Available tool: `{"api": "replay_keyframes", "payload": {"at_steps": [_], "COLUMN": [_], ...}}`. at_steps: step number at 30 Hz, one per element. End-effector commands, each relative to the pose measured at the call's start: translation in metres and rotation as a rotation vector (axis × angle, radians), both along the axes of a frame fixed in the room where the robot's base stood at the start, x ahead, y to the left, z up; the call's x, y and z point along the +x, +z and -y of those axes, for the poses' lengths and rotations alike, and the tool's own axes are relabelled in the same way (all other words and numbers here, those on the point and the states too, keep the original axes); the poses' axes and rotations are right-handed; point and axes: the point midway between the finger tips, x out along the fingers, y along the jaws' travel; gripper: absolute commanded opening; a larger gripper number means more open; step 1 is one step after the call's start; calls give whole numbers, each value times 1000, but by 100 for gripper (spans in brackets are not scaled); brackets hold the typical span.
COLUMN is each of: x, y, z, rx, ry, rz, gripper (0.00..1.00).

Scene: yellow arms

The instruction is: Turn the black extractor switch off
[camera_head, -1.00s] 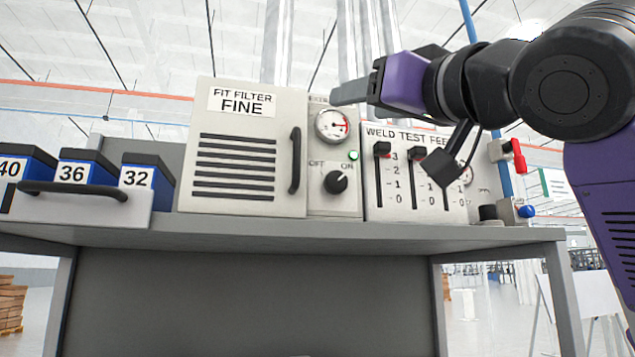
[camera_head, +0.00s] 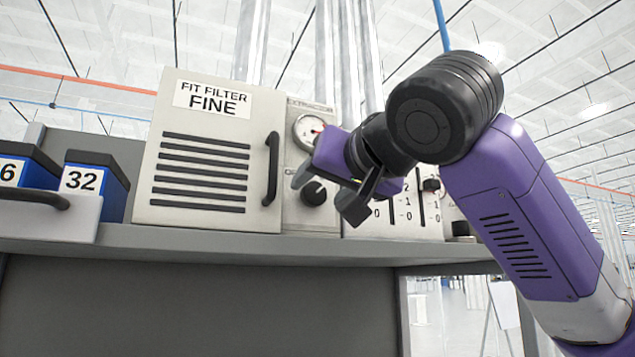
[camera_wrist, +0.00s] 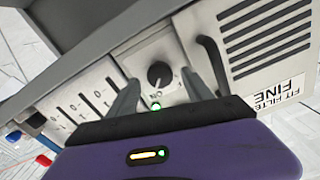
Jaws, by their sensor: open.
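The black extractor switch (camera_head: 313,193) is a round knob on the pale extractor panel, under the gauge. In the wrist view the knob (camera_wrist: 158,73) shows between my fingers, with its pale mark towards the ON label. A green lamp (camera_wrist: 155,106) glows beside that label. My gripper (camera_head: 324,191) is open and empty in front of the panel, with its fingers spread to either side of the knob in the wrist view (camera_wrist: 160,76). I cannot tell how far the fingertips are from the panel. The OFF label is hidden in the head view.
The FIT FILTER door (camera_head: 205,150) with a black handle (camera_head: 271,168) stands just left of the knob. A slider panel (camera_head: 410,215) is to the right, partly behind my gripper. The shelf edge (camera_head: 200,246) runs below. Blue bins (camera_head: 95,185) sit at the left.

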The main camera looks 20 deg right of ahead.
Motion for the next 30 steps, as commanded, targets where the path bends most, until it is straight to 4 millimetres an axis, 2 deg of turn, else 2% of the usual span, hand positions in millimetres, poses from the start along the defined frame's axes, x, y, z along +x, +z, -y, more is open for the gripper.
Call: {"api": "replay_keyframes", "payload": {"at_steps": [6, 15, 24, 30], "x": [19, 21, 21, 21], "y": [1, 0, 0, 0], "z": [0, 0, 0, 0], "rx": [-1, -1, -1, -10], "ry": [-1, 0, 0, 1], "rz": [1, 2, 2, 1], "gripper": [59, 59, 0, 0]}}
